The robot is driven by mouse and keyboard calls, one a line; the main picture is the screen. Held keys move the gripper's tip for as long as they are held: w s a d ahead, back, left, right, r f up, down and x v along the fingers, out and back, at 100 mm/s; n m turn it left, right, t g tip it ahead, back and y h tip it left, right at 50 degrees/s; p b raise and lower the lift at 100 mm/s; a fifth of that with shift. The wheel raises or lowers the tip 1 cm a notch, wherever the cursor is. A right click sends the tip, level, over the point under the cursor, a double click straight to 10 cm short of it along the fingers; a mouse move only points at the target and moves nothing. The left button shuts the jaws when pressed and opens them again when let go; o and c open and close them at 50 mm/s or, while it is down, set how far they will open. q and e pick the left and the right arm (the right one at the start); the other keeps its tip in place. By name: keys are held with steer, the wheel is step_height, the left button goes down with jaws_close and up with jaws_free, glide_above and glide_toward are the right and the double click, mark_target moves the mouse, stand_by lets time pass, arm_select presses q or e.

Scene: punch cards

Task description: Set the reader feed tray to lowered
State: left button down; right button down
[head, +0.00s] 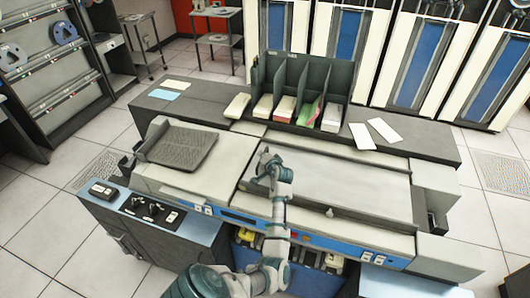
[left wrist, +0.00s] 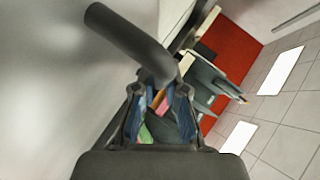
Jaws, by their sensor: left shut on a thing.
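A dark ribbed tray (head: 180,146) sits on the left part of the pale card reader; it looks like the feed tray, and its exact tilt is hard to judge. My left gripper (head: 264,155) is over the middle of the machine, right of this tray and apart from it. In the left wrist view, the gripper (left wrist: 160,100) is shut on a thick dark curved bar (left wrist: 135,40). The bar runs to the upper left. What it is fixed to is not visible. My right gripper is not in view.
A dark card rack (head: 300,75) with several card stacks stands behind the machine, close beyond my gripper. Loose white cards (head: 375,133) lie right of it. A control panel (head: 140,205) with knobs is at the front left. The pale right deck (head: 350,190) is clear.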

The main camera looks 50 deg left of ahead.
arm_select(q)
steer(key=shift+f, duration=0.45)
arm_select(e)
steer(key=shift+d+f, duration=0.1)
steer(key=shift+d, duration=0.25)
